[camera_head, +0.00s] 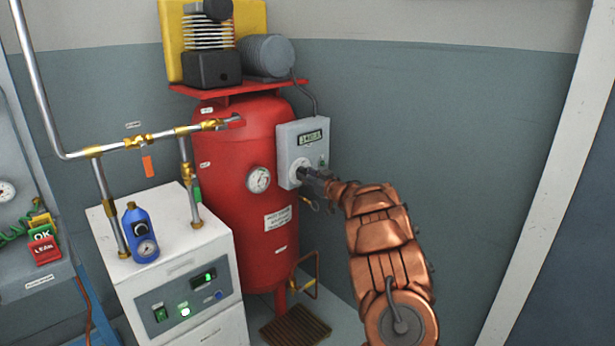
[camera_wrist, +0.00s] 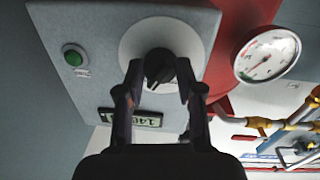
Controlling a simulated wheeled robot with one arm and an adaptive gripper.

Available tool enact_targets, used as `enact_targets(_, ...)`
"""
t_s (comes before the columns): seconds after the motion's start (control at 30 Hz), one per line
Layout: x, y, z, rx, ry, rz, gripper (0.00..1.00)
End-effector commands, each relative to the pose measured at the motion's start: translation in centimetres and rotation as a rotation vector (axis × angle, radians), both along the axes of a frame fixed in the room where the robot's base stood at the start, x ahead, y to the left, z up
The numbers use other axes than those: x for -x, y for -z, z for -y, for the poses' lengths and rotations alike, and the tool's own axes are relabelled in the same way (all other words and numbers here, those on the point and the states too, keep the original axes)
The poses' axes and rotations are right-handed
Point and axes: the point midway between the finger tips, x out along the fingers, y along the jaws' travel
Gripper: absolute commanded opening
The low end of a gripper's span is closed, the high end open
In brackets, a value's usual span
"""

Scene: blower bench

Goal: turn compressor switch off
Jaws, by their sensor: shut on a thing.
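The compressor switch is a black rotary knob (camera_wrist: 158,68) on a white round plate (camera_wrist: 135,42), on the front of a grey control box (camera_head: 288,138). My gripper (camera_head: 308,176) reaches the box from the right in the head view and hides most of the knob there. In the wrist view my gripper (camera_wrist: 158,80) has one finger on each side of the knob and is shut on it.
The box is beside a red tank (camera_head: 235,135) with a round gauge (camera_head: 259,180). A white unit (camera_head: 170,255) with a blue bottle (camera_head: 140,232) stands at left. Pipes with brass valves run above it. The wall at right is bare.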

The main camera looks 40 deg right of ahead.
Motion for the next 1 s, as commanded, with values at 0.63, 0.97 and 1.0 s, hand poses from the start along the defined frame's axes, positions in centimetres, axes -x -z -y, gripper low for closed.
enact_targets(0.63,-0.09,0.35,-0.03,0.485,-0.001,-0.01,0.02)
enact_targets(0.97,-0.03,0.38,0.1,0.777,0.0,-0.016,0.02)
enact_targets(1.0,-0.02,0.38,0.11,0.807,0.0,-0.017,0.02)
